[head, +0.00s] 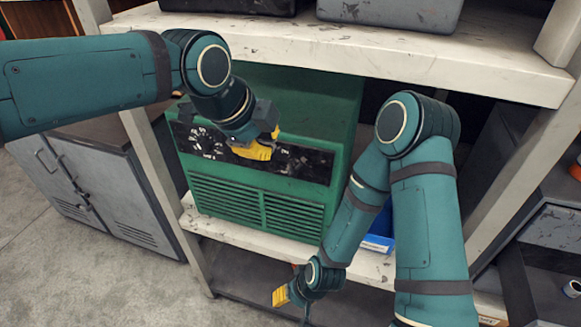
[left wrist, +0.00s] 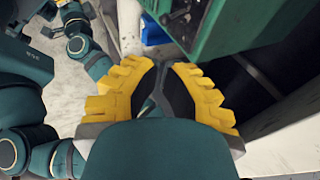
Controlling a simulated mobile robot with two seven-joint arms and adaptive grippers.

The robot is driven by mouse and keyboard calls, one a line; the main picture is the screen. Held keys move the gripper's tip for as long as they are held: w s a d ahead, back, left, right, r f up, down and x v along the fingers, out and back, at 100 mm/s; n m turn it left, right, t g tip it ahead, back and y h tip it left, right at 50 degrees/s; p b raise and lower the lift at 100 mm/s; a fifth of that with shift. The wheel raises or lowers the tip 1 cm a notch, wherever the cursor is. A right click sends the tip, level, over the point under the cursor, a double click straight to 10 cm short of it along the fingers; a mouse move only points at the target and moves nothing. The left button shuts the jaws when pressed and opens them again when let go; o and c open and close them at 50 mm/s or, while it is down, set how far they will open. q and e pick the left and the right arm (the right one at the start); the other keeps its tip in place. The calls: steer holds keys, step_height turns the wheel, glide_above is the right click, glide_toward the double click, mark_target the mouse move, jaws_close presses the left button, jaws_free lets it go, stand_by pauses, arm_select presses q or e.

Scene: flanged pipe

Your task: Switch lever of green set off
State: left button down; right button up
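The green set (head: 262,205) is a box with a louvred front and a dark panel (head: 310,165) carrying white-marked dials. It stands on the middle shelf. My left gripper (head: 262,146) is in front of this panel and hides its middle. No lever can be made out. In the left wrist view the yellow fingers of my left gripper (left wrist: 160,72) are close together, with the green set (left wrist: 220,25) beyond them at upper right. Whether anything is between the fingertips is unclear. My right gripper (head: 281,297) hangs low, before the lower shelf, seen from the side.
The white upper shelf (head: 340,55) runs just above the set and carries dark cases (head: 392,12). A blue box (head: 379,242) is beside the set, partly behind my right arm. A grey cabinet (head: 105,185) stands at left. The floor (head: 110,275) in front is clear.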

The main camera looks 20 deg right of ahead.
mark_target(291, 172)
arm_select(q)
steer(key=shift+f, duration=0.1)
steer(key=b+x, duration=0.1)
steer(key=x, duration=1.3)
steer(key=shift+b, duration=0.35)
arm_select(e)
steer(key=shift+s+f, duration=0.3)
steer(key=shift+f, duration=0.55)
arm_select(q)
step_height(291, 172, down, 7)
steer(key=s+t+b, duration=0.1)
steer(key=b, duration=0.6)
steer(key=shift+a+r+h+b, duration=0.25)
steer(key=shift+a+h+b, duration=0.05)
steer(key=shift+a+h, duration=0.1)
arm_select(e)
step_height(291, 172, down, 8)
steer(key=s, duration=0.1)
steer(key=shift+s+a+r+g, duration=0.2)
steer(key=shift+s+a+g, duration=0.05)
steer(key=shift+a+g, duration=0.1)
arm_select(q)
steer(key=shift+s+r, duration=0.1)
steer(key=shift+s, duration=0.05)
arm_select(e)
steer(key=shift+r, duration=0.1)
